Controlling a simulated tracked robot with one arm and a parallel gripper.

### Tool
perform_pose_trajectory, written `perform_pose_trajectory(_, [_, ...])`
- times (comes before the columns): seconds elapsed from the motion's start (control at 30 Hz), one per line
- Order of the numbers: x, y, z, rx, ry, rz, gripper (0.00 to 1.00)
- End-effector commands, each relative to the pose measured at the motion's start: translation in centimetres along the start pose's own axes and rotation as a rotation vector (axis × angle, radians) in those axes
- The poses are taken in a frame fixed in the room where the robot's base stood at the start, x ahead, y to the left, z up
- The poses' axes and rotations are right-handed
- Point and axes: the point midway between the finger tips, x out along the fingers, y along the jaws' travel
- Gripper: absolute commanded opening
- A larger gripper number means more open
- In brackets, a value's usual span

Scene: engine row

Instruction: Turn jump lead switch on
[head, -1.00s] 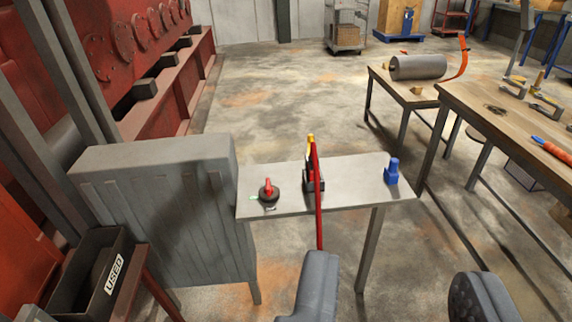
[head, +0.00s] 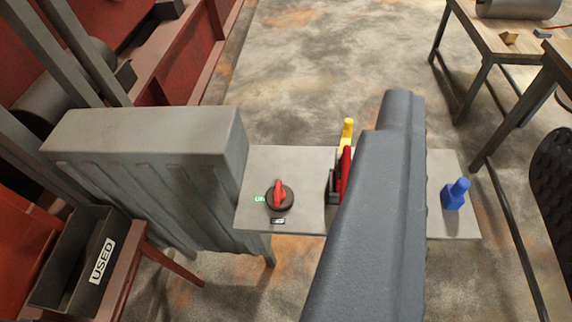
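The switch (head: 280,196) is a red knob on a round black base, on the left part of a small grey metal table (head: 305,160). Its knob points away from me. A green label, apparently reading ON, sits at its left, and a small dark label lies below it. My gripper (head: 480,125) is open. Its grey left finger reaches over the table to the right of the switch, and its dark ribbed right finger is at the right edge. The left finger partly hides the red and black clamp-like part (head: 345,172) beside the yellow one (head: 347,133).
A blue piece (head: 455,194) stands at the table's right end. A grey ribbed cabinet (head: 150,135) adjoins the table's left side. A black bin marked USED (head: 75,262) is at lower left. Wooden workbenches (head: 490,38) stand at upper right. The floor behind the table is clear.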

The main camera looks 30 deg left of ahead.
Motion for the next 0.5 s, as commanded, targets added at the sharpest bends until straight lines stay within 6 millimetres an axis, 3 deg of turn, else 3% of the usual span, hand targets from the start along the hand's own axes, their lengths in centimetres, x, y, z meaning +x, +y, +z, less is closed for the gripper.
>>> perform_pose_trajectory(0.37, [-0.01, 0.00, -0.03, 0.000, 0.000, 0.000, 0.33])
perform_pose_trajectory(0.5, [0.91, -0.26, -0.17, -0.001, -0.022, -0.005, 0.33])
